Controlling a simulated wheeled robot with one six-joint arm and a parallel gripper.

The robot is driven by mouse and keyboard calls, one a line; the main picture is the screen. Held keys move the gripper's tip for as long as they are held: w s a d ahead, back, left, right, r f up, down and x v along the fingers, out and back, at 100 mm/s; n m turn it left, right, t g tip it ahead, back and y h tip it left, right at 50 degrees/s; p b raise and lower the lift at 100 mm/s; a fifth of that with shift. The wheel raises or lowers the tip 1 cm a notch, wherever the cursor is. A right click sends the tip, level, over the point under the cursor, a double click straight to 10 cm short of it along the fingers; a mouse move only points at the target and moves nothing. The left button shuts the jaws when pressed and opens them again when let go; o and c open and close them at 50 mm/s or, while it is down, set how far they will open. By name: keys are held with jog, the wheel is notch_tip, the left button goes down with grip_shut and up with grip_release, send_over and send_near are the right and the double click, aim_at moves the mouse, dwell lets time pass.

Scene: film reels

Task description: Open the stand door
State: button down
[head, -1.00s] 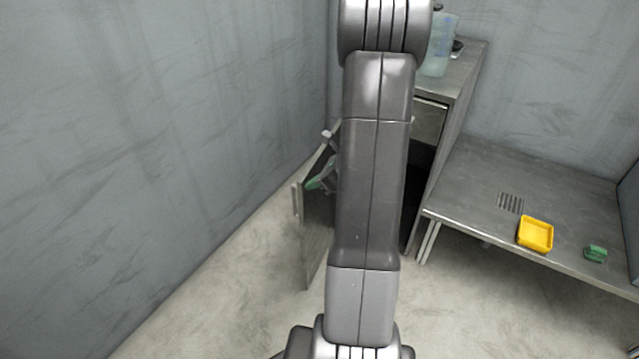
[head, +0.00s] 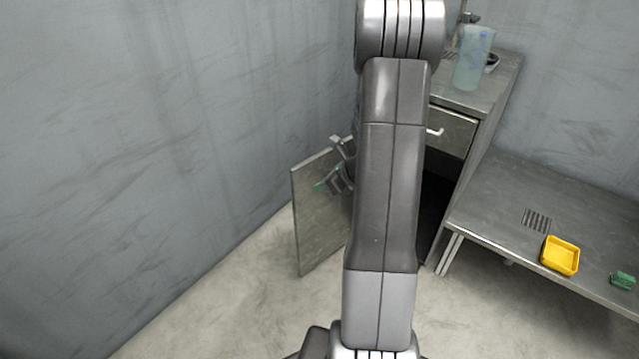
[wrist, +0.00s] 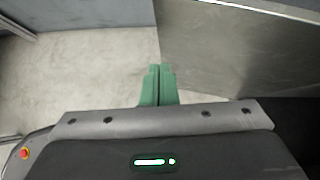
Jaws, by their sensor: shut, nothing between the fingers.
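The stand (head: 478,97) is a grey metal cabinet against the back wall, with a drawer above a dark lower opening. Its door (head: 318,225) stands swung wide open towards the left wall, its flat face towards me. My gripper (head: 322,186) is in front of the door's upper part in the head view; my arm hides the hinge side. In the wrist view the green fingertips (wrist: 158,75) are together and empty, beside the door panel (wrist: 235,50), which fills the upper right. I cannot tell whether they touch it.
A low metal table (head: 510,205) right of the stand carries a yellow tray (head: 561,256) and a green object (head: 622,281). A bluish clear container (head: 472,60) stands on the stand. The left wall (head: 150,130) is close behind the door; floor in front is bare.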

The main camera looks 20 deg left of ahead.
jog(key=s+f+p+v, duration=0.1)
jog(key=s+p+v, duration=0.1)
jog(key=v, duration=0.9)
jog(key=shift+s+d+p, duration=0.2)
jog(key=shift+d+p, duration=0.15)
jog(key=shift+d, duration=0.1)
jog(key=w+a+f+b, duration=0.3)
jog(key=w+a+f, duration=0.1)
jog(key=a+f, duration=0.2)
jog(key=shift+w+a+f+b, duration=0.35)
jog(key=shift+w+a, duration=0.05)
jog(key=shift+a, duration=0.05)
